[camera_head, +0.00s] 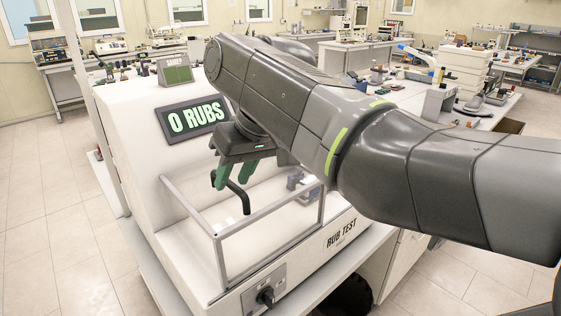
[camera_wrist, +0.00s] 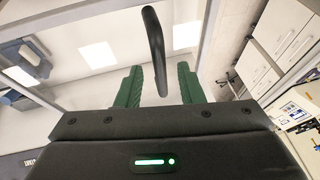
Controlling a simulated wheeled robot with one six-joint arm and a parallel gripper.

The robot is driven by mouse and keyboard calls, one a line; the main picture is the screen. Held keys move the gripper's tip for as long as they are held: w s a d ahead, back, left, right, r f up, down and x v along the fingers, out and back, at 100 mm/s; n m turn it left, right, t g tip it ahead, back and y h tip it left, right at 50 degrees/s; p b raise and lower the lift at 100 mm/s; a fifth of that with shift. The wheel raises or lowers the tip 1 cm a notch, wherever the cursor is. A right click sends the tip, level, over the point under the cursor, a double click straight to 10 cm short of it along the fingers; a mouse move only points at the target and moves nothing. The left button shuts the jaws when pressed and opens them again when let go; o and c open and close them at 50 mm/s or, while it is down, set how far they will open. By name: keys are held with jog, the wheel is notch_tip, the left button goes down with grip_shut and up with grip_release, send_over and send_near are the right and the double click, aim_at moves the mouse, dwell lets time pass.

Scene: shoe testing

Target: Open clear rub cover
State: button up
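The rub test machine (camera_head: 180,135) is a white box with a sign reading "0 RUBS". Its clear cover has a grey frame (camera_head: 262,212) around the front bay; I cannot tell its exact angle. A curved black handle (camera_head: 243,200) shows at the cover, and in the wrist view the handle (camera_wrist: 154,45) runs down between my fingers. My gripper (camera_head: 233,177) has green fingers, spread apart on either side of the handle's near end. In the wrist view, gaps show between the handle and both fingers of my gripper (camera_wrist: 160,88).
A black knob (camera_head: 267,296) sits on the machine's lower front panel. A small sign (camera_head: 175,72) stands on top. A grey-blue part (camera_head: 302,181) shows in the bay. Lab benches (camera_head: 465,100) stand behind, and the tiled floor (camera_head: 45,220) at left is clear.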

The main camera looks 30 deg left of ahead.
jog(key=shift+r, duration=0.1)
jog(key=v, duration=1.3)
jog(key=shift+d+r, duration=0.15)
jog(key=shift+r, duration=0.15)
jog(key=x, duration=1.3)
jog(key=shift+f, duration=0.4)
jog(key=shift+w, duration=0.15)
